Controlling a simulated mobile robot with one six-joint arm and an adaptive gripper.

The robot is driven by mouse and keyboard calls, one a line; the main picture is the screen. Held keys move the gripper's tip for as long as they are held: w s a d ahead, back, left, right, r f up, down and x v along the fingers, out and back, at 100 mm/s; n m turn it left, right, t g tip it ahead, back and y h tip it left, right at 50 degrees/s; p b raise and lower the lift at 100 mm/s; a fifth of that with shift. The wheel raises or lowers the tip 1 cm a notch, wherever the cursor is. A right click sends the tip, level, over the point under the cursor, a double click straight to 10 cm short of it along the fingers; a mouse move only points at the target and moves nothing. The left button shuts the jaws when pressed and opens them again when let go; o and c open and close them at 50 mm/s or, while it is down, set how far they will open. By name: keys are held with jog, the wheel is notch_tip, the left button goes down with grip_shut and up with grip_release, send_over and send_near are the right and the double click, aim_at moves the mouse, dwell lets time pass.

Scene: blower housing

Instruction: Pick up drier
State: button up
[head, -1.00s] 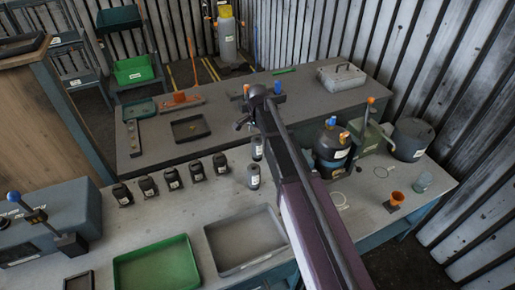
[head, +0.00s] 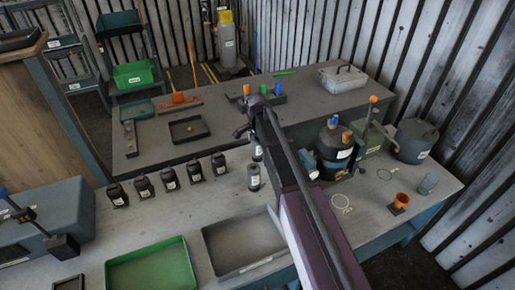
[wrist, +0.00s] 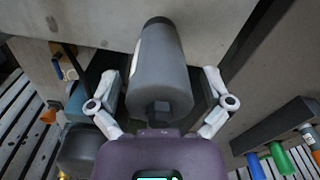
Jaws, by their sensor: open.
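A grey cylinder (wrist: 160,65) with a pale label on its side, which looks like the drier, fills the middle of the wrist view. My gripper (wrist: 162,84) is open, with one finger on each side of this cylinder and a gap showing at the left finger.
Several black labelled parts (head: 169,177) stand in a row to the left. A green tray (head: 150,267) and a grey tray (head: 240,245) lie in front. A dark tank (head: 334,143) stands right of my arm. A rack with coloured pieces (head: 280,98) sits on the rear bench.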

jog(key=shift+c, duration=0.2)
jog(key=c, duration=1.3)
jog(key=shift+r, duration=0.15)
notch_tip(320, 180, up, 2)
jog(key=shift+p, duration=1.15)
jog(key=shift+r+p, duration=0.8)
jog(key=shift+r, duration=0.05)
jog(key=shift+s+a+r+p, duration=0.2)
jog(key=shift+s+a, duration=1.3)
jog(key=shift+s, duration=0.7)
jog(key=shift+s+a+r+p, duration=0.15)
jog(key=shift+s+a, duration=1.3)
jog(key=shift+s, duration=0.8)
jog(key=shift+s+a+r+p, duration=0.2)
jog(key=shift+s+a, duration=1.3)
jog(key=shift+s, duration=0.7)
